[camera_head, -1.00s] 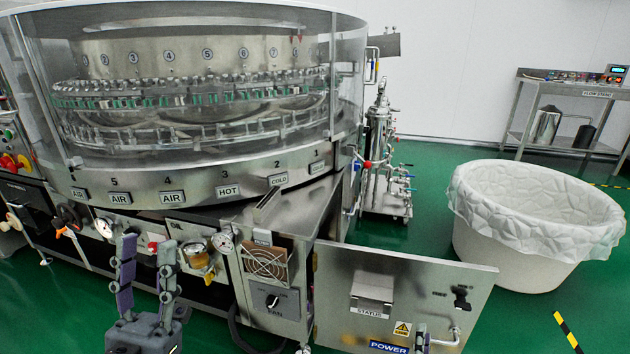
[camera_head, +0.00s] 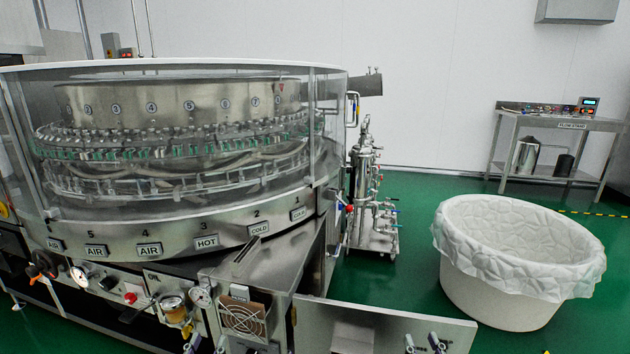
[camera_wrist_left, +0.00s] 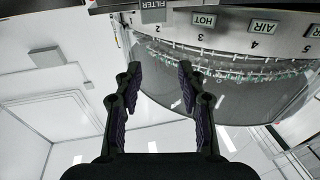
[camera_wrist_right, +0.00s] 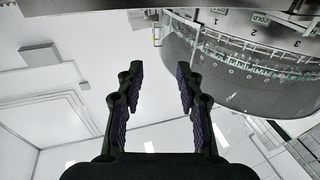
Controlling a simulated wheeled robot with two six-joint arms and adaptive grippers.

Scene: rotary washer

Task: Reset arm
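My left gripper (camera_head: 205,345) shows only its fingertips at the bottom edge of the head view, in front of the rotary washer's lower panel. In the left wrist view its two fingers (camera_wrist_left: 159,78) stand apart with nothing between them. My right gripper (camera_head: 423,344) shows its fingertips at the bottom edge, in front of the open cabinet door. In the right wrist view its fingers (camera_wrist_right: 158,78) are also apart and empty. The washer (camera_head: 180,225) fills the left side, with numbered stations behind a clear cover. Both wrist views show it upside down.
The open metal cabinet door (camera_head: 385,325) juts out to the right below the washer. A white lined tub (camera_head: 515,310) stands on the green floor at the right. A steel filter unit (camera_head: 370,195) stands behind. A bench (camera_head: 560,122) is at the back right.

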